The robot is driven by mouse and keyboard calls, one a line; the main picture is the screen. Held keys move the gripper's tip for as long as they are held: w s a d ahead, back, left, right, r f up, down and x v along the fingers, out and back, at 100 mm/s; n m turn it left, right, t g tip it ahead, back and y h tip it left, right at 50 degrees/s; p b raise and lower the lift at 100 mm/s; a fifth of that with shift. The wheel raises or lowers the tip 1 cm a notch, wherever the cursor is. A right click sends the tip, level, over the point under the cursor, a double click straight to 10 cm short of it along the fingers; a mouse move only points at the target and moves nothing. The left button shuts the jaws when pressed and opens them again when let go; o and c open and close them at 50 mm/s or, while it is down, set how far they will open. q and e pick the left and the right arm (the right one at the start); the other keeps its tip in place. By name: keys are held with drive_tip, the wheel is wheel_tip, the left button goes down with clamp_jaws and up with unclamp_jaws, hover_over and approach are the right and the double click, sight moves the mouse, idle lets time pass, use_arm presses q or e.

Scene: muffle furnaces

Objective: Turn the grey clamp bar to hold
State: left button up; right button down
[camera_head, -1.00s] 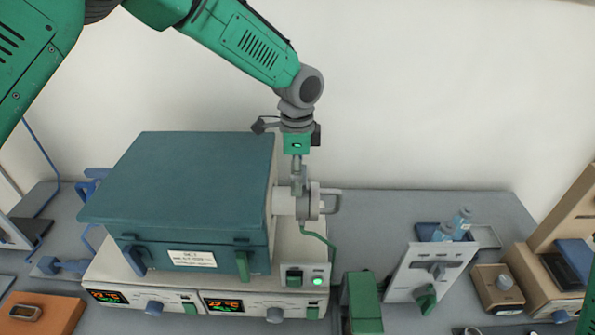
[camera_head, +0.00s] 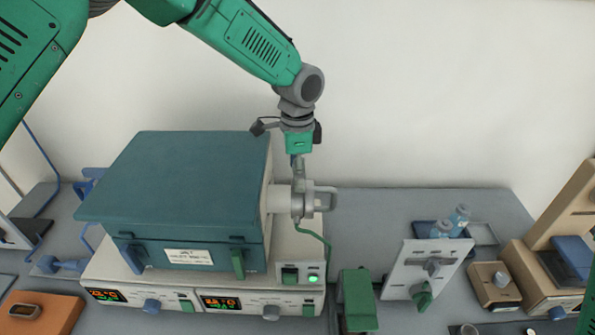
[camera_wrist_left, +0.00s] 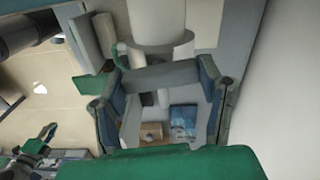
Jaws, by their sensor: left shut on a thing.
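A teal-lidded muffle furnace (camera_head: 190,190) stands on a pale base. A pale round port sticks out of its right side, with a grey fitting and a loop handle (camera_head: 326,196) at its end. My left gripper (camera_head: 298,188) points down at this fitting from above. In the left wrist view, the grey clamp bar (camera_wrist_left: 160,75) lies across between the two blue-grey fingers of my left gripper (camera_wrist_left: 162,95), below the pale cylinder (camera_wrist_left: 158,35). The fingers are shut on the bar. My right gripper is in neither view.
Lit displays and knobs line the base front, beside a green-lit switch box (camera_head: 301,274). A green block (camera_head: 358,300), a white panel with a green knob (camera_head: 425,270) and blue-capped bottles (camera_head: 458,217) stand to the right. The back wall is close behind.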

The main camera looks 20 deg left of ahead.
use_arm(q)
drive_tip(key=n, duration=0.4)
drive_tip(key=shift+w+r, duration=0.25)
drive_tip(key=n, duration=0.8)
drive_tip(key=shift+n, duration=0.3)
drive_tip(key=shift+r+n, duration=0.1)
drive_tip(key=shift+n, duration=1.8)
drive_tip(key=o, duration=1.2)
drive_tip(key=shift+f, duration=0.2)
